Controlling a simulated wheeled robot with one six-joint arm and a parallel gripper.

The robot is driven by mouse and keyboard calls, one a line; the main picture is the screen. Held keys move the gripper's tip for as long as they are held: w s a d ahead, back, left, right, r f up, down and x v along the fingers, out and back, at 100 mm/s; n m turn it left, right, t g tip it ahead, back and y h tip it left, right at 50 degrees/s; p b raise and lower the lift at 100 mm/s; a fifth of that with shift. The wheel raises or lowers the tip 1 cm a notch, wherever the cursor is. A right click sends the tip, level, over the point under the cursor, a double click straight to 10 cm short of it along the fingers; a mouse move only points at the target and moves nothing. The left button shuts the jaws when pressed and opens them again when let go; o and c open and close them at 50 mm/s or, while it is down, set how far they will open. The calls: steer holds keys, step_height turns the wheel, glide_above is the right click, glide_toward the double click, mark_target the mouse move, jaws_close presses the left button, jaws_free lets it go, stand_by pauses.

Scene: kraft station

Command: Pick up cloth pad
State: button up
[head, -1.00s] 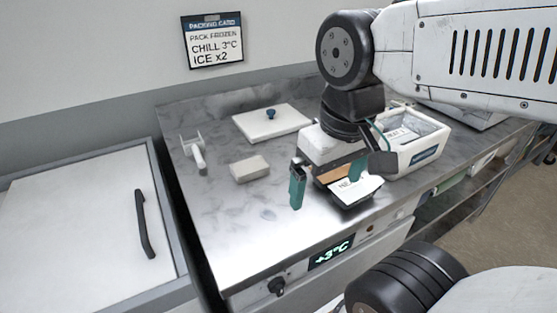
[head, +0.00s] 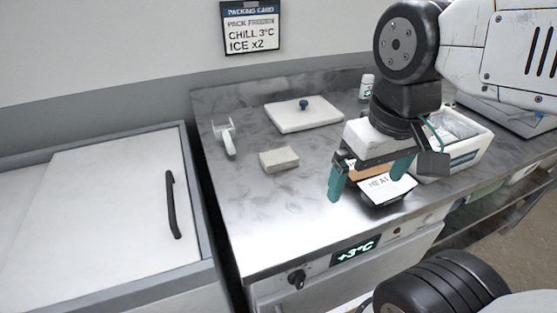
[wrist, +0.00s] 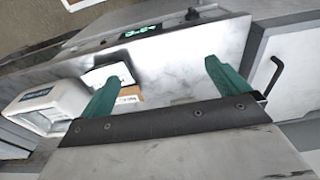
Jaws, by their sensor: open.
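A small beige rectangular block (head: 279,160), which looks like the cloth pad, lies flat on the steel counter in the head view. My gripper (head: 369,178) is to its right and nearer the counter's front, apart from it. The gripper's green fingers are spread wide with nothing between them. In the wrist view the open fingers (wrist: 162,72) show, but I cannot make out the pad there.
A dark tray with a white label (head: 388,188) lies by my gripper. A white lidded board with a blue knob (head: 304,115), a white handled tool (head: 227,138), a small bottle (head: 367,88) and a white box (head: 462,160) stand around. The front left counter is clear.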

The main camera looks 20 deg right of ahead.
steer(key=g, duration=0.1)
glide_above(280, 158)
step_height(280, 158, down, 8)
steer(key=shift+w+f, duration=0.1)
steer(key=shift+f, duration=0.15)
step_height(280, 158, down, 8)
steer(key=shift+r, duration=0.2)
steer(key=c, duration=0.8)
steer(key=shift+r, duration=0.5)
steer(key=r, duration=0.1)
steer(key=s+r, duration=0.1)
steer(key=shift+r, duration=0.4)
steer(key=s, duration=0.5)
steer(key=s+r, duration=0.1)
steer(key=s, duration=0.9)
steer(key=shift+s+r, duration=0.15)
steer(key=shift+s, duration=0.05)
